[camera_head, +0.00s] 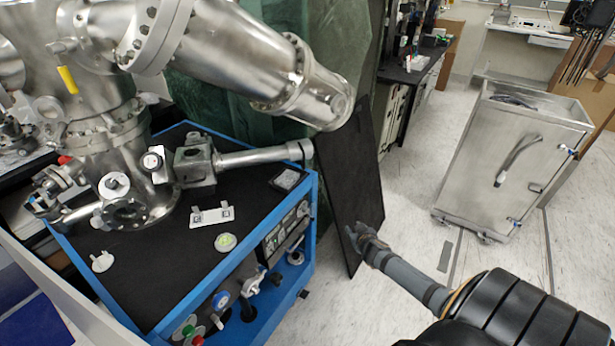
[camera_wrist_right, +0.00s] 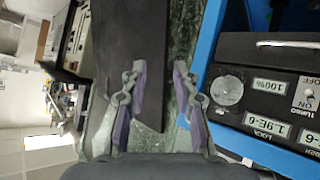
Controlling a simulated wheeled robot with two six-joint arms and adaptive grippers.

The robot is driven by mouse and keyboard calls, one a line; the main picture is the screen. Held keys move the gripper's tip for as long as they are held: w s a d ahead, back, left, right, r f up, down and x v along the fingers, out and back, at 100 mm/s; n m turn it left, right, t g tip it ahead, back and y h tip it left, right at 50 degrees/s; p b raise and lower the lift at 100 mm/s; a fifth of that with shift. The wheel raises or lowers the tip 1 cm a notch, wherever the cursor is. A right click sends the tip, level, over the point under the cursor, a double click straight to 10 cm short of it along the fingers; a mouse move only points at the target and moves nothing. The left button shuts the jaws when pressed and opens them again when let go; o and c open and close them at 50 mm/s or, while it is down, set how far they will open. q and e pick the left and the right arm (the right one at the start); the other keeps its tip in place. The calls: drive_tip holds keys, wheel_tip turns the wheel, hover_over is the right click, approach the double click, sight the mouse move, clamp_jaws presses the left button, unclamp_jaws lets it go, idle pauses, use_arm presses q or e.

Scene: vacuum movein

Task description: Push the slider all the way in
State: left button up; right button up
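A metal rod with a ringed outer end (camera_head: 262,156) sticks out to the right from a block on the steel vacuum chamber (camera_head: 85,85); it looks like the slider. A length of rod shows between the block (camera_head: 194,160) and the end. My right gripper (camera_head: 356,233) is below and to the right of the rod's end, apart from it. In the right wrist view its two fingers (camera_wrist_right: 160,80) are spread with nothing between them. The rod does not show in that view. My left gripper is in neither view.
The chamber stands on a blue-framed cart (camera_head: 315,205) with a black top and gauges on its side. A dark panel (camera_head: 350,170) leans behind my right gripper. A steel cabinet on wheels (camera_head: 515,155) stands at right.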

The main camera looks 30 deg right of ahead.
drive_tip(key=w+a+r+t+b, duration=0.35)
drive_tip(key=w+r+b, duration=0.25)
drive_tip(key=w+r, duration=0.3)
drive_tip(key=t+y+b, duration=0.2)
drive_tip(key=t+b, duration=0.1)
drive_tip(key=t, duration=0.1)
approach(304, 163)
drive_tip(key=w, duration=0.3)
drive_tip(key=w+d, duration=0.1)
drive_tip(key=w, duration=0.3)
drive_tip(key=w+d, duration=0.1)
drive_tip(key=w, duration=0.2)
drive_tip(key=shift+w, duration=0.15)
clamp_jaws()
